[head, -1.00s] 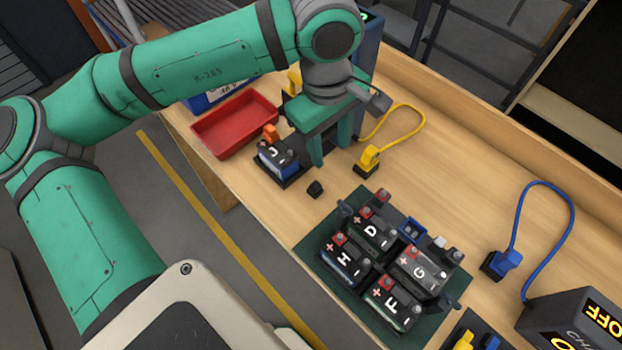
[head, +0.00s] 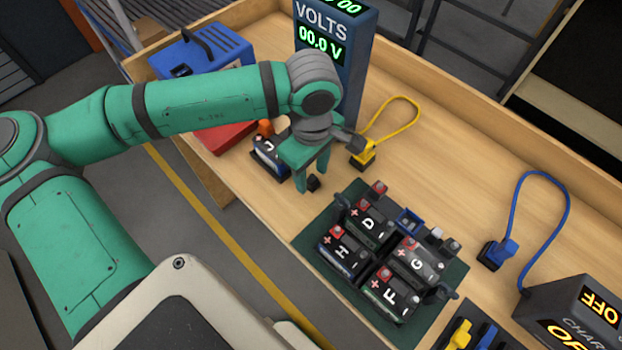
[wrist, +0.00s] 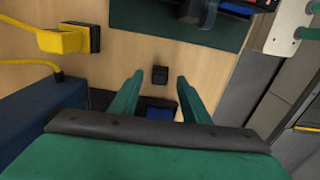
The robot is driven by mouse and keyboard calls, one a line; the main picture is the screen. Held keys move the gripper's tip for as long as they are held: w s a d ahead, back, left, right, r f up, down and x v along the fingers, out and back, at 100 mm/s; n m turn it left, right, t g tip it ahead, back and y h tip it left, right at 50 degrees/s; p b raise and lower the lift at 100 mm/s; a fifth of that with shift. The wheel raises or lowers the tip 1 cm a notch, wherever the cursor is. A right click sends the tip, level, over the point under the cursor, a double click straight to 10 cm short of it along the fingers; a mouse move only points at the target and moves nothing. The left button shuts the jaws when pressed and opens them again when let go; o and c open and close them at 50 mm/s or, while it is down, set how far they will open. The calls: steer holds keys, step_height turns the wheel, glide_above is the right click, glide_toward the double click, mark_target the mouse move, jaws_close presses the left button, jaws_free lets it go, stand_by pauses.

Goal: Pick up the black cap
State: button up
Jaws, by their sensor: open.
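The black cap (head: 313,183) is a small dark block on the wooden bench, between battery J and the green mat. It also shows in the wrist view (wrist: 160,75), just beyond the fingertips and centred between them. My gripper (head: 312,186) is open and empty, with its green fingers pointing down close around the cap in the head view. In the wrist view, my gripper (wrist: 157,79) has its two fingers well apart, one on each side of the cap. I cannot tell exactly how high the fingertips are above the bench.
Battery J (head: 267,162) with an orange cap stands just left of my gripper. A yellow clamp (head: 362,154) with a cable is to the right. The green mat (head: 312,243) holds several batteries in front. A voltmeter (head: 334,60) stands behind; a red tray (head: 222,138) is partly hidden.

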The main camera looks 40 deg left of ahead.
steer(key=shift+f, duration=0.65)
jaws_close()
steer(key=shift+r, duration=0.15)
